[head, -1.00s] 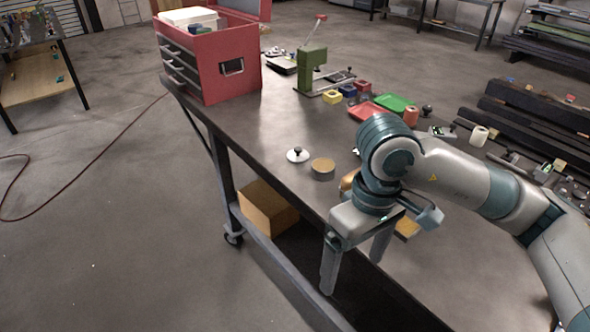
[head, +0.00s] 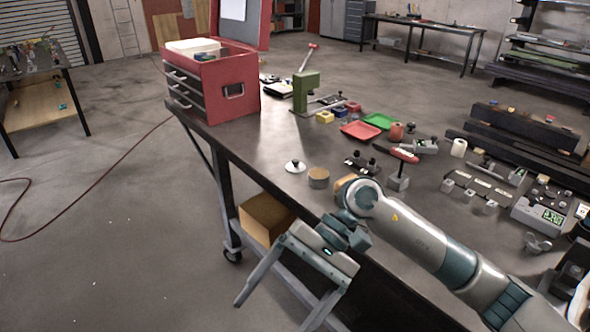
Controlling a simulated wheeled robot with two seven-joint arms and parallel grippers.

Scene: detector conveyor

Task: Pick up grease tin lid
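The grease tin lid (head: 295,167), a pale disc with a dark knob, lies on the dark workbench (head: 262,152) near its left edge. A round tin with a tan top (head: 318,178) stands just right of it, apart from it. My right gripper (head: 273,316) is in front of the bench edge, below and nearer than the lid. Its two fingers are spread and point down to the left, with nothing between them. My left gripper is not in view.
A red tool chest (head: 212,90) stands at the bench's far left end. A green press (head: 305,92), red tray (head: 360,130) and green tray (head: 378,121) are behind the lid. A red-handled clamp (head: 402,160) stands to the right. Bench left of the lid is clear.

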